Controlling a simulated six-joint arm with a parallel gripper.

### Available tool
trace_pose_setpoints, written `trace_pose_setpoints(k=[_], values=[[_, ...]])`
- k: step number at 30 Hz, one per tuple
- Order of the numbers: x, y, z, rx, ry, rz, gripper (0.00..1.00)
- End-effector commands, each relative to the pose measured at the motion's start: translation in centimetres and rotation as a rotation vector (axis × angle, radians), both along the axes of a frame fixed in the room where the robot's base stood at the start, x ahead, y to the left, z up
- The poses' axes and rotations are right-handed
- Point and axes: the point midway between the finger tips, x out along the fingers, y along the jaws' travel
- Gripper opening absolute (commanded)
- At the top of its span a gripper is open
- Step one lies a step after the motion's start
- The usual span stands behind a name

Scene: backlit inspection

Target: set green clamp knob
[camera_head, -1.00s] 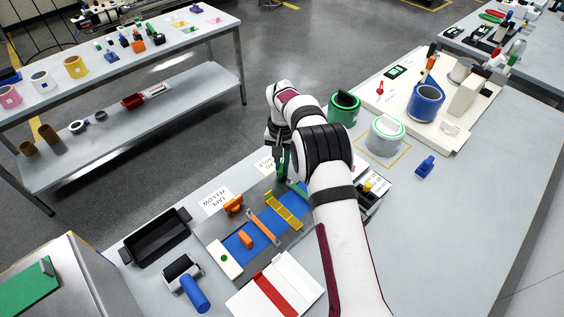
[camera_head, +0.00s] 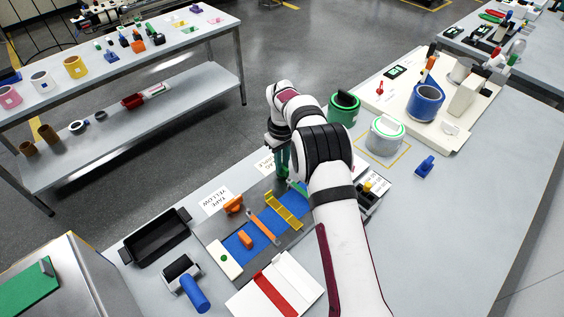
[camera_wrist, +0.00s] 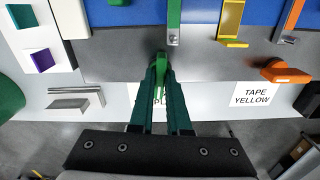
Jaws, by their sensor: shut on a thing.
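In the wrist view, the green clamp knob (camera_wrist: 161,62) is between the tips of my gripper (camera_wrist: 160,68), whose dark green fingers are shut on it. The green clamp bar (camera_wrist: 174,15) reaches over the blue strip (camera_wrist: 130,12), just right of the knob in that view. In the head view, my gripper (camera_head: 284,174) points down at the far edge of the fixture, and my arm hides part of it. The green bar shows only as a small piece there (camera_head: 299,186). The knob cannot be made out clearly in the head view.
A yellow clamp bar (camera_head: 284,210) and an orange one (camera_head: 263,227) cross the strip nearby. An orange knob (camera_head: 233,204) stands at the fixture's far edge. A black tray (camera_head: 156,238) and a blue-handled roller (camera_head: 194,292) lie left. Green and white cans (camera_head: 385,138) stand right.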

Motion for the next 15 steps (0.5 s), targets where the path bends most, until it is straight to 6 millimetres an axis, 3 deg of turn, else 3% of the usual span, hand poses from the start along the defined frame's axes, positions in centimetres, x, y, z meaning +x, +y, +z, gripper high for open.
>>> trace_pose_setpoints(k=[15], values=[[0.16,0.06,0.15,0.002,-0.006,0.126,0.00]])
